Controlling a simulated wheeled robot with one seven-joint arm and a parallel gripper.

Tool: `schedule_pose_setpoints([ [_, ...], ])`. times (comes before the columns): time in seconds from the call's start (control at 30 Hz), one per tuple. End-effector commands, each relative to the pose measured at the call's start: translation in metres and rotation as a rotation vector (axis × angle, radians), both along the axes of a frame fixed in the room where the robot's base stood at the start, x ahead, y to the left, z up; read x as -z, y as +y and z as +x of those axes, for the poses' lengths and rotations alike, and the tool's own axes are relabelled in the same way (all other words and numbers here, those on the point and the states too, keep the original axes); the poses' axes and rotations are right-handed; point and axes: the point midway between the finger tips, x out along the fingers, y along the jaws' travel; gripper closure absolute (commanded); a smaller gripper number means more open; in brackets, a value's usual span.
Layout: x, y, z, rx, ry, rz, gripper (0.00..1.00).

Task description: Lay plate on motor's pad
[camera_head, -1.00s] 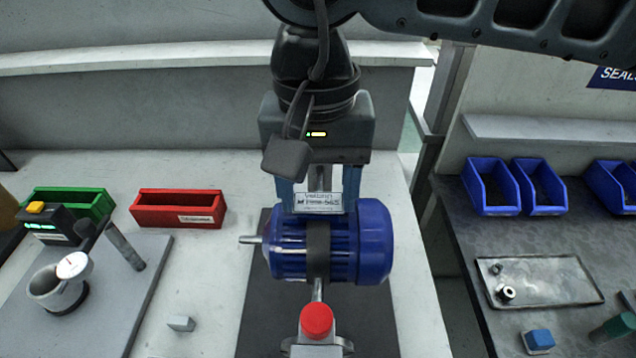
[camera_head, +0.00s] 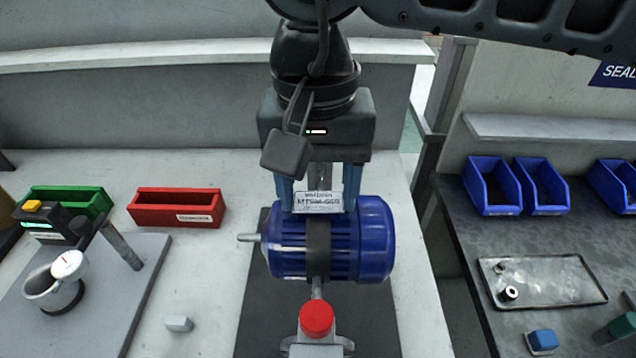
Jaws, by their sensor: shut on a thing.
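My gripper (camera_head: 318,190) points down over the blue motor (camera_head: 362,240), with its blue fingers on both sides of a small white printed plate (camera_head: 318,202). It is shut on the plate. The plate is at the top of the motor, its printed face toward the camera. I cannot tell whether it touches the motor. The motor lies on its side with its shaft pointing left, and a dark strap runs over its middle. The motor's pad is not visible as a separate part; the plate and fingers cover that area.
A red-knobbed clamp (camera_head: 316,320) stands in front of the motor. Blue bins (camera_head: 492,188) and a metal tray (camera_head: 540,282) are on the right bench.

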Motion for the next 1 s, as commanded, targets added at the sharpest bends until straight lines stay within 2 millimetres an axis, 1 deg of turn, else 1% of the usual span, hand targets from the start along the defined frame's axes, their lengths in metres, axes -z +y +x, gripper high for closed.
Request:
schedule_pose_setpoints([
  [0.37, 0.0014, 0.0001, 0.0000, 0.000, 0.000, 0.000, 0.57],
  [0.4, 0.0014, 0.0000, -0.0001, 0.000, 0.000, 0.000, 0.36],
  [0.6, 0.0015, 0.0000, -0.0001, 0.000, 0.000, 0.000, 0.17],
  [0.67, 0.0015, 0.0000, -0.0001, 0.000, 0.000, 0.000, 0.11],
  [0.7, 0.0015, 0.0000, -0.0001, 0.000, 0.000, 0.000, 0.10],
  [0.83, 0.0015, 0.0000, -0.0001, 0.000, 0.000, 0.000, 0.10],
  [0.93, 0.0016, 0.0000, -0.0001, 0.000, 0.001, 0.000, 0.01],
  [1.0, 0.0016, 0.0000, -0.0001, 0.000, 0.001, 0.000, 0.00],
])
